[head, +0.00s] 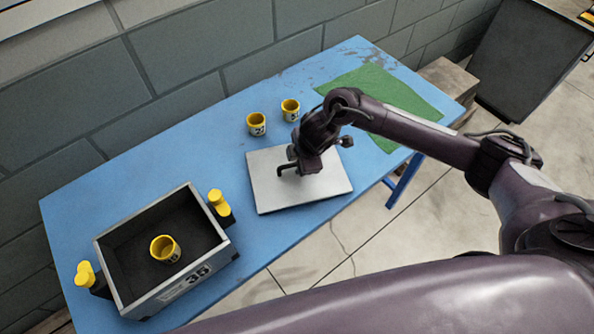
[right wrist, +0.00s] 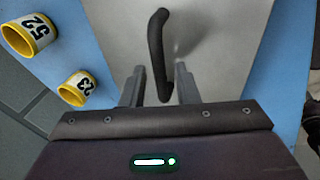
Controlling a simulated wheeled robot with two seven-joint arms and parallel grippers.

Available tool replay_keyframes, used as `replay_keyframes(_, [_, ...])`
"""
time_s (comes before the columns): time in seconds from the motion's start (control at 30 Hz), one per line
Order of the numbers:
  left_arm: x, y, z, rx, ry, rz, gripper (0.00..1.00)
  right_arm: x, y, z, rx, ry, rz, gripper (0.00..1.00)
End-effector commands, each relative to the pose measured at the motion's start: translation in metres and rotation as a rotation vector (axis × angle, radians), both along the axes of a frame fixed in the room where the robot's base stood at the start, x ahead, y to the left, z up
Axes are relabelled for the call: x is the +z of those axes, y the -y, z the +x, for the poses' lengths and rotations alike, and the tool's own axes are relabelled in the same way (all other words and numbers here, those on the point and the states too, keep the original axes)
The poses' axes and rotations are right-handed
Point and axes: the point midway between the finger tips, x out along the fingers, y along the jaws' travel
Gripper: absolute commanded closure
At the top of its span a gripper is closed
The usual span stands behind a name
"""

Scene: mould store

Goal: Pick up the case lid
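The case lid (head: 325,185) is a flat light-grey plate lying on the blue table, and it also fills the middle of the right wrist view (right wrist: 215,50). A dark bar handle (right wrist: 157,45) stands on it; part of the handle shows in the head view (head: 285,168). My right gripper (head: 300,165) is over the lid at the handle. In the right wrist view its two fingers (right wrist: 160,78) are apart, one on each side of the handle's near end, with gaps showing. The fingertips are hidden in the head view. My left gripper is not in view.
An open grey case (head: 190,285) marked 35 stands at the table's left, with a yellow cup (head: 165,249) inside and yellow-topped fittings at both ends. Two yellow cups (head: 257,124) (head: 290,109) stand behind the lid. A green mat (head: 400,95) lies at the right.

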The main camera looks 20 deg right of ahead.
Motion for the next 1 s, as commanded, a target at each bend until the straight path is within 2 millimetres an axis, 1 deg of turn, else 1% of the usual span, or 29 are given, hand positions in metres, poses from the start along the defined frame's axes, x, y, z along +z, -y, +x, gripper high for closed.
replay_keyframes(0.03, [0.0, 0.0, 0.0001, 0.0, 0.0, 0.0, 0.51, 0.0001, 0.0, 0.0, 0.0, 0.0, 0.0, 0.79])
replay_keyframes(0.2, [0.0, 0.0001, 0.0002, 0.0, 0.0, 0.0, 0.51, 0.0003, 0.0, 0.0, 0.0, 0.0, 0.0, 1.0])
replay_keyframes(1.0, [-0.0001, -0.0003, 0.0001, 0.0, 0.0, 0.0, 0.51, -0.0001, -0.0003, -0.0006, -0.001, -0.001, 0.001, 1.0])
